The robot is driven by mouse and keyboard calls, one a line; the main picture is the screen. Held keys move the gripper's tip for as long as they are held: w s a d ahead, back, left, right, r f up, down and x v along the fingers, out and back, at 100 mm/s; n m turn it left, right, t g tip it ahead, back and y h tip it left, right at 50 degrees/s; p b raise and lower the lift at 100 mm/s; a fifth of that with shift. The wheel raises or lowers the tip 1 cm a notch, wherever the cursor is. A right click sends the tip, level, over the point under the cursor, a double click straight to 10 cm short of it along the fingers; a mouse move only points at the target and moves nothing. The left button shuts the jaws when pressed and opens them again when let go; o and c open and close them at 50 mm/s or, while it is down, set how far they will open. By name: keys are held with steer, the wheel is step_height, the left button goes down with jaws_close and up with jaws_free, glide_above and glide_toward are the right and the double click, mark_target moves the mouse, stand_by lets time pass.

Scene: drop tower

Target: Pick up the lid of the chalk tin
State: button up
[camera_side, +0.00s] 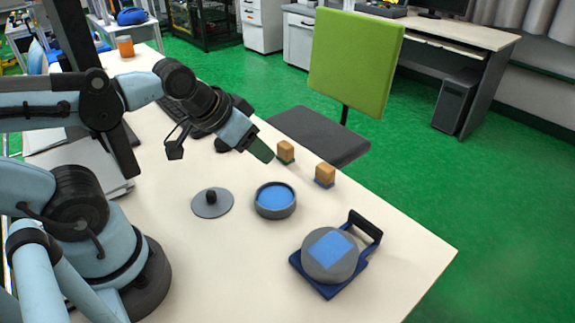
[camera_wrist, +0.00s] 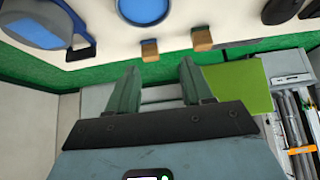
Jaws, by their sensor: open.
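The lid, a flat grey disc with a black knob (camera_side: 212,203), lies on the table in the side view. To its right stands the chalk tin (camera_side: 274,201), a round grey open container with a blue inside. The tin also shows at the top edge of the wrist view (camera_wrist: 143,10). My gripper (camera_side: 262,151) is above the table, beyond the lid and tin and apart from both. In the wrist view its two green fingers (camera_wrist: 160,76) are spread with nothing between them. I cannot make out the lid in the wrist view.
Two wooden blocks with coloured bases (camera_side: 285,152) (camera_side: 325,174) stand near the table's far edge. A blue tray with a black handle (camera_side: 368,226) holds a grey round piece with a blue square (camera_side: 330,256). Table around the lid is clear. A green chair (camera_side: 355,65) stands beyond.

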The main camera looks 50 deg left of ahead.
steer(key=m+g, duration=0.7)
steer(key=m, duration=0.2)
glide_above(210, 192)
steer(key=shift+s+f, duration=0.15)
steer(key=shift+f, duration=1.65)
steer(key=shift+s+f, duration=0.15)
steer(key=shift+f, duration=1.65)
steer(key=shift+w+f, duration=0.15)
steer(key=shift+f, duration=0.55)
steer(key=shift+w+f, duration=0.1)
steer(key=shift+f, duration=1.8)
jaws_close()
